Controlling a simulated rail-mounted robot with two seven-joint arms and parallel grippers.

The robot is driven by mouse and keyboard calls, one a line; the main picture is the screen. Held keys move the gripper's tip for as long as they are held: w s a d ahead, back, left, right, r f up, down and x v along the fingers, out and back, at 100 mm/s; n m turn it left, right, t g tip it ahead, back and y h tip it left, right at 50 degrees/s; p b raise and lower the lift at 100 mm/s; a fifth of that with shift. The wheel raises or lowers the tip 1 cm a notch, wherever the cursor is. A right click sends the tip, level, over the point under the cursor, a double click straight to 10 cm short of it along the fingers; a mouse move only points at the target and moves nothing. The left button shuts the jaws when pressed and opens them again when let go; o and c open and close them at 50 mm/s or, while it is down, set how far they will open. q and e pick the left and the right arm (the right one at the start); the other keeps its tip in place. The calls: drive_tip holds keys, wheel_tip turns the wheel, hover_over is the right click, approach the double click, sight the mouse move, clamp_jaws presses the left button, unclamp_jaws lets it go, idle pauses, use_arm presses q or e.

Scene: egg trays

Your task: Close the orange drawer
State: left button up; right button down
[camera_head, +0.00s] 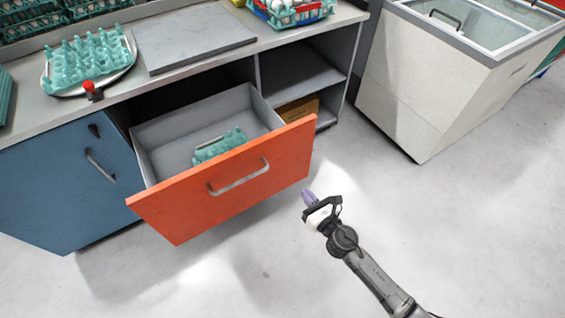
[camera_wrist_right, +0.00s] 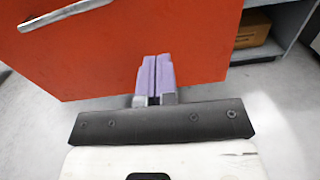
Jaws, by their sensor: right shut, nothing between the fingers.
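The orange drawer (camera_head: 285,157) is pulled far out of the counter. Its front panel has a grey bar handle (camera_head: 238,178). A teal egg tray (camera_head: 219,147) lies inside it. My right gripper (camera_head: 307,195) is in front of the drawer's right end, with its purple fingers together and nothing between them. In the right wrist view the shut fingers (camera_wrist_right: 155,76) point at the orange panel (camera_wrist_right: 180,30), and the handle (camera_wrist_right: 62,12) is at the upper left. I cannot tell whether the fingertips touch the panel. My left gripper is not in view.
A blue cabinet door (camera_head: 60,180) is left of the drawer. Open shelves with a cardboard box (camera_head: 298,110) are at its right. The counter holds a plate with a teal tray (camera_head: 88,58) and a grey slab (camera_head: 195,38). A white freezer (camera_head: 430,85) stands right; the floor between is clear.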

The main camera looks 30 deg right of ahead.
sight(279, 158)
drive_tip(key=w, duration=0.4)
drive_tip(key=w+b, duration=0.1)
drive_tip(key=w, duration=0.3)
drive_tip(key=w+a+b, duration=0.1)
drive_tip(key=w, duration=0.4)
drive_tip(key=shift+w+a, duration=0.15)
drive_tip(key=shift+w, duration=0.4)
